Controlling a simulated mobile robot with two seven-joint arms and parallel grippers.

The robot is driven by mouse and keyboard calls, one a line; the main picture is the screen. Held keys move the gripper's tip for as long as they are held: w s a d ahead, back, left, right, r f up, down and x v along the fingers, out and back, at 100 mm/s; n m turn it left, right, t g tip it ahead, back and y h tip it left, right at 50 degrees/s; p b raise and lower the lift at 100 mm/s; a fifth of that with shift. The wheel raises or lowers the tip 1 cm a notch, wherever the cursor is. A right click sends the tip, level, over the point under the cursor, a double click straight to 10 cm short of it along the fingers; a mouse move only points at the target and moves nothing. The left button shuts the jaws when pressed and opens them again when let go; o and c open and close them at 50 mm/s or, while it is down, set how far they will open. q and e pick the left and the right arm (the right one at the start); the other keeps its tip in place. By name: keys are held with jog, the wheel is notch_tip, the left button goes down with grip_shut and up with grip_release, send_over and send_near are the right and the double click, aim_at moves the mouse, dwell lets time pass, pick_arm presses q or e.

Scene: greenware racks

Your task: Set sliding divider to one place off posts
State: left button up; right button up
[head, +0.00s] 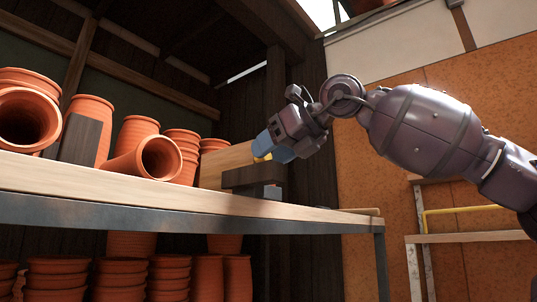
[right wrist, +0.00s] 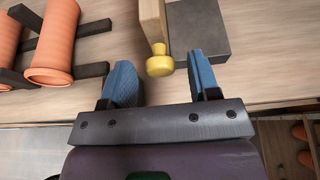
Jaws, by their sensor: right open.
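The sliding divider is a pale wooden board (head: 225,160) standing on the shelf, right of the pots. It also shows in the right wrist view (right wrist: 151,22), with a yellow knob (right wrist: 159,62) on its near end. My right gripper (head: 270,148) has blue fingers and is open at that knob. In the right wrist view the fingertips (right wrist: 160,68) stand apart on either side of the knob, with a gap on each side. A dark grey block (right wrist: 205,30) lies right of the board. Dark bars (right wrist: 92,70) lie to its left. My left gripper is out of view.
Terracotta pots (head: 137,135) stand or lie along the wooden shelf (head: 120,195), and several stacks (head: 125,270) sit below it. A dark upright piece (head: 80,138) stands among the upper pots. A lower wooden rack (head: 465,234) with a yellow rail stands at the right.

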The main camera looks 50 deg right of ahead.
jog(key=shift+w+f, duration=0.2)
jog(key=shift+w, duration=0.2)
jog(key=shift+c, duration=0.3)
grip_shut()
